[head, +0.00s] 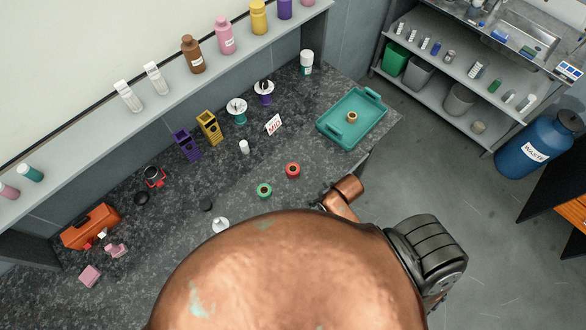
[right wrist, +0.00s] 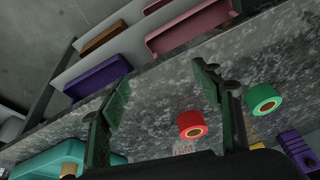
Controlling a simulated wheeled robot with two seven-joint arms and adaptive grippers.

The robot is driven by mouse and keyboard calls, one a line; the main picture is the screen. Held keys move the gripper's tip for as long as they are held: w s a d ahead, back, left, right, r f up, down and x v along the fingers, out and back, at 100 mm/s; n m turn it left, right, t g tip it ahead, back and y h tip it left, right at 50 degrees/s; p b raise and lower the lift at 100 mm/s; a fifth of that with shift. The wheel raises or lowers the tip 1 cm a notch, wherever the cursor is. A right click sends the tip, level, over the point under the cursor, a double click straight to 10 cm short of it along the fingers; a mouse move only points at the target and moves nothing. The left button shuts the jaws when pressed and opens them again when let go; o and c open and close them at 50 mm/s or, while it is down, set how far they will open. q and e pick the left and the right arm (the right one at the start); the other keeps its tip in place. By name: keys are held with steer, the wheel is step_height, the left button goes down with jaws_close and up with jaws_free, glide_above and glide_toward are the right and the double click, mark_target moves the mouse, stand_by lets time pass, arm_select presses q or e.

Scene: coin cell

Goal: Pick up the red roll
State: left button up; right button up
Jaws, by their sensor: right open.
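The red roll (head: 293,170) lies on the dark speckled counter, right of and above the green roll (head: 264,190) in the head view. In the right wrist view the red roll (right wrist: 192,124) shows below the middle, between the spread fingers and close to the right one in the picture. The green roll (right wrist: 263,98) is to the right, outside the fingers. My right gripper (right wrist: 165,82) is open and empty, apart from the red roll. In the head view my copper-coloured body hides most of the right arm and gripper. My left gripper is not in view.
A teal tray (head: 325,127) with a tan roll (head: 352,118) inside stands at the counter's right end. A small white bottle (head: 244,147), purple holder (head: 187,146) and yellow holder (head: 209,128) stand farther back. The counter around the red roll is clear.

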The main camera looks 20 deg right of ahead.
steer(key=shift+n+g+y, duration=0.4)
steer(key=shift+n+y, duration=0.2)
steer(key=shift+y, duration=0.1)
steer(key=w+a+r, duration=0.1)
steer(key=w+a, duration=0.1)
steer(key=w+a+r, duration=0.1)
steer(key=w+a, duration=0.1)
steer(key=a, duration=0.1)
steer(key=w+a+r, duration=0.1)
steer(key=w+a, duration=0.2)
steer(key=shift+w+a+r, duration=0.1)
steer(key=shift+g, duration=0.5)
steer(key=w+a, duration=0.2)
steer(key=w, duration=0.1)
steer(key=shift+w+p, duration=0.3)
steer(key=w, duration=0.2)
steer(key=w+d, duration=0.1)
steer(key=shift+w+r+g+h, duration=0.15)
steer(key=shift+r+g+h, duration=0.1)
steer(key=shift+g+h, duration=0.15)
steer(key=r+m+g+h, duration=0.1)
steer(key=r+m+h, duration=0.1)
glide_above(292, 170)
step_height(292, 170, down, 8)
steer(key=shift+r, duration=0.1)
steer(key=shift+c, duration=0.4)
steer(key=c, duration=1.2)
